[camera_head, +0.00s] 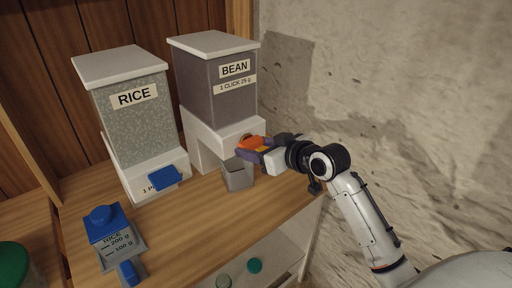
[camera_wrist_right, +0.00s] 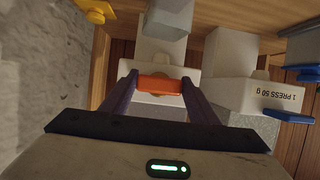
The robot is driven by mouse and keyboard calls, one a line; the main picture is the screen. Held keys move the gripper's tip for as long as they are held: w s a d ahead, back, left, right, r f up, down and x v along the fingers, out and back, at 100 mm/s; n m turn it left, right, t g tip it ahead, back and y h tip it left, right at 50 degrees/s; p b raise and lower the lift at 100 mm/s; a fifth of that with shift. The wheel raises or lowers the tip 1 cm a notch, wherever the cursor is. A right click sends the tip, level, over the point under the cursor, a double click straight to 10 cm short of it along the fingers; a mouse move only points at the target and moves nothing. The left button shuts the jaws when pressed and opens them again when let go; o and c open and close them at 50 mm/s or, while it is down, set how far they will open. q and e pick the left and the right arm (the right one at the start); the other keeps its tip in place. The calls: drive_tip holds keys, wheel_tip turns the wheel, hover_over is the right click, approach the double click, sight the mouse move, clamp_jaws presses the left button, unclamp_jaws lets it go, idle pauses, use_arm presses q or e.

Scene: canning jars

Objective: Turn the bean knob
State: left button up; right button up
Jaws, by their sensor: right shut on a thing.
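The bean dispenser (camera_head: 212,95) is a dark grey bin with a white lid and a "BEAN, 1 CLICK 25 g" label. It stands on a white base (camera_head: 202,140). Its orange knob (camera_head: 252,141) is on the front of the base and also shows in the right wrist view (camera_wrist_right: 159,84). My right gripper (camera_head: 249,148) comes in from the right, its purple fingers on either side of the knob, shut on it. A grey open cup (camera_head: 238,177) stands below the knob; no contents can be made out. My left gripper is not in view.
A rice dispenser (camera_head: 130,115) with a blue press lever (camera_head: 165,178) stands to the left. A blue-topped rice measuring container (camera_head: 105,230) is at the front left of the wooden counter (camera_head: 190,225). A rough wall (camera_head: 400,90) is on the right.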

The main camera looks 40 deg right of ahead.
drive_tip(key=o, duration=1)
drive_tip(key=shift+o, duration=0.2)
drive_tip(key=v, duration=1)
drive_tip(key=shift+s+b, duration=0.15)
drive_tip(key=shift+b, duration=0.2)
drive_tip(key=shift+f, duration=0.1)
